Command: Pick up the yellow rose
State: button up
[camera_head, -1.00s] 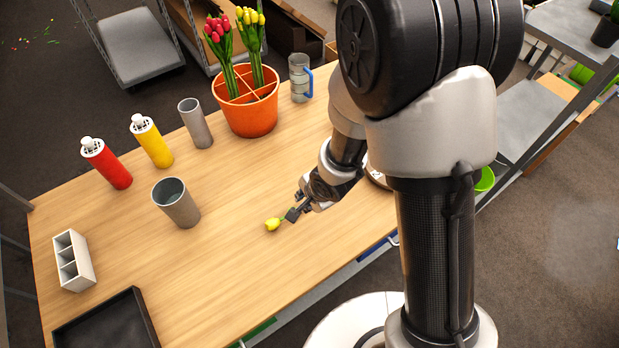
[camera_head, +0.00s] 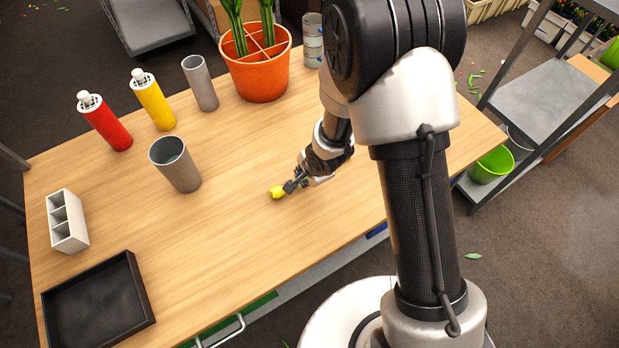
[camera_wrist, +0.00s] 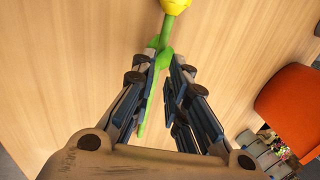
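The yellow flower, the task's rose, has a yellow head (camera_head: 277,192) low over the table's front half. In the wrist view its head (camera_wrist: 176,4) is cut by the top edge, and its green stem (camera_wrist: 164,45) runs down between the fingers. My gripper (camera_head: 290,187) is at the stem, just right of the head. In the wrist view my gripper (camera_wrist: 166,66) has its fingers apart, with the stem close along the left finger and a gap to the right finger. The fingers hide part of the stem. I cannot tell whether the flower touches the table.
The wooden table (camera_head: 235,235) is clear around the flower. An orange pot (camera_head: 262,79), a grey cup (camera_head: 175,165), a tall grey cup (camera_head: 201,84), red (camera_head: 105,122) and yellow (camera_head: 154,101) bottles, a white holder (camera_head: 68,222) and a black tray (camera_head: 100,302) stand around.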

jog(key=b+x, duration=0.2)
jog(key=x, duration=0.2)
jog(key=shift+s+f, duration=0.1)
jog(key=shift+f, duration=0.05)
jog(key=shift+c, duration=0.6)
grip_shut()
